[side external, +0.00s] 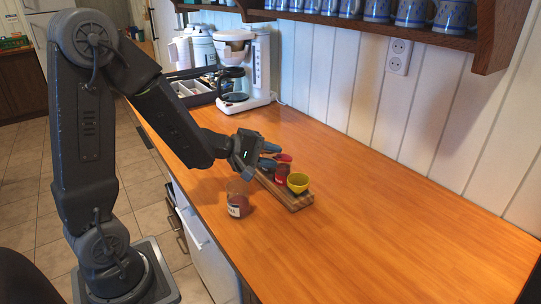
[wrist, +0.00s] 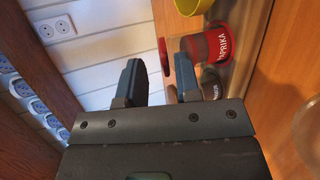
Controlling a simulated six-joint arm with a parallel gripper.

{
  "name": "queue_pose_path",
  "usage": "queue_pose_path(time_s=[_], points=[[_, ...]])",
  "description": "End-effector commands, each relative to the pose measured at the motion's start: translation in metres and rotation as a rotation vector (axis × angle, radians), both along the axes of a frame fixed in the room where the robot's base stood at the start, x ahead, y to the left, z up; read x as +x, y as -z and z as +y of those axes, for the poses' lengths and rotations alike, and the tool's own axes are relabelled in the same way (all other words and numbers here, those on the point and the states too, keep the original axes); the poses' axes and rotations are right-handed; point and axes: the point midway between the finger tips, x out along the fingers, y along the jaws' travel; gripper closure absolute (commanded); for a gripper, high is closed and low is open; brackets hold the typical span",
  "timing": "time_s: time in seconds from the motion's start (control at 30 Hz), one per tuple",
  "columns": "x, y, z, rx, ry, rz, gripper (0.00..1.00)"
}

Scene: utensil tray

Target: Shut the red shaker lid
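The red shaker is a clear jar with red contents, a PAPRIKA label (wrist: 212,47) and a red lid (wrist: 165,57) at its top end. In the side view the shaker (side external: 282,174) stands on a wooden board (side external: 296,202), its red lid (side external: 284,158) showing just right of my fingertips. The frames do not clearly show how far the lid is open. My gripper (side external: 268,155) is above the board beside the lid, apart from it as far as I can see.
A yellow cup (side external: 298,183) sits beside the shaker on the board. Another jar (wrist: 194,92) is partly hidden by a finger. A glass jar (side external: 238,203) stands on the counter in front. A coffee maker (side external: 249,70) is behind; the counter at right is clear.

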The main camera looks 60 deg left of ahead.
Motion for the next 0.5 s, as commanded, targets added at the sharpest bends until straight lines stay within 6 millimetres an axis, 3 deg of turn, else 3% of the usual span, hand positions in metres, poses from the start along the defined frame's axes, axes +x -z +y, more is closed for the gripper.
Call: queue_pose_path(time_s=[0.27,0.5], points=[[0.000,-0.007,0.000,0.002,0.001,-0.003,0.69],[-0.002,-0.046,0.004,0.003,-0.004,-0.006,0.69]])
